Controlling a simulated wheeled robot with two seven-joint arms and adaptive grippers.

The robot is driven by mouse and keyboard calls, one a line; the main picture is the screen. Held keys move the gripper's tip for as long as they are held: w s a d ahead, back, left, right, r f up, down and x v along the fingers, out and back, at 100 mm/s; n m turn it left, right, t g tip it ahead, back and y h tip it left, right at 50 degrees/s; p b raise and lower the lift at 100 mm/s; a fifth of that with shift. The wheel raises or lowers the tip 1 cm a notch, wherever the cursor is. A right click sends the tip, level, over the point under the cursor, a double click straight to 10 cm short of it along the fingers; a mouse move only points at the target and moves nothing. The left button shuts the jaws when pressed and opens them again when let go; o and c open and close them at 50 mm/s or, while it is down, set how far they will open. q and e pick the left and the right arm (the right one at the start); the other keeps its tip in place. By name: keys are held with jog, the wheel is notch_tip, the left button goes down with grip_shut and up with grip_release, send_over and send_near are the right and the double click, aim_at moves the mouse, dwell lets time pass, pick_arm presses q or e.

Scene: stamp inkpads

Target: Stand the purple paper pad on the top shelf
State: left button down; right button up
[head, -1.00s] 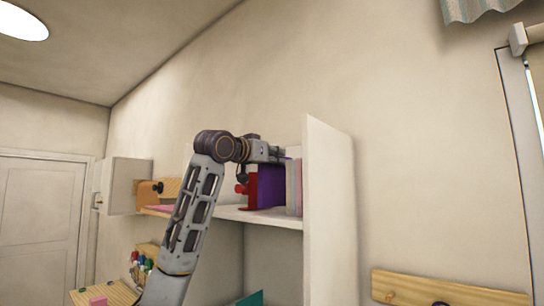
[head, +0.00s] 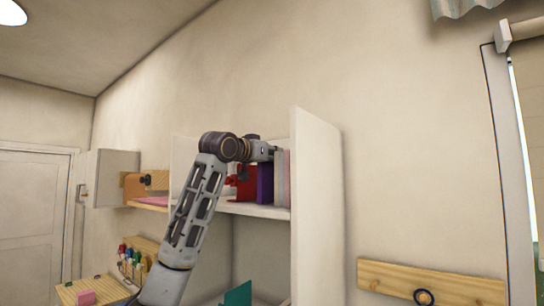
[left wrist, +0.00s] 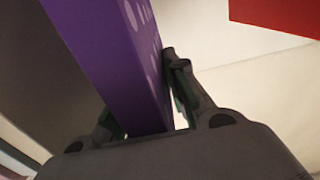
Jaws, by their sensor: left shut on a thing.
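The purple paper pad (head: 265,184) stands upright at the top shelf (head: 255,210), between a red item on its left and pale upright pads on its right. My left gripper (head: 270,152) is at its upper part. In the left wrist view, the purple pad (left wrist: 105,45) runs between the two fingers of my left gripper (left wrist: 146,100), which is shut on it. The head view does not clearly show whether the pad's bottom touches the shelf. My right gripper is not in view.
The red item (head: 246,186) stands left of the pad, with a gap beside it in the left wrist view (left wrist: 275,14). Pale grey and pink pads (head: 282,178) stand against the tall white side panel (head: 318,200). A teal item (head: 238,294) is below.

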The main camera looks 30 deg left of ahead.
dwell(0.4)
pick_arm(q)
jog(key=c, duration=1.3)
grip_release()
jog(key=s, duration=0.8)
jog(key=s+a, duration=0.1)
jog(key=s, duration=0.3)
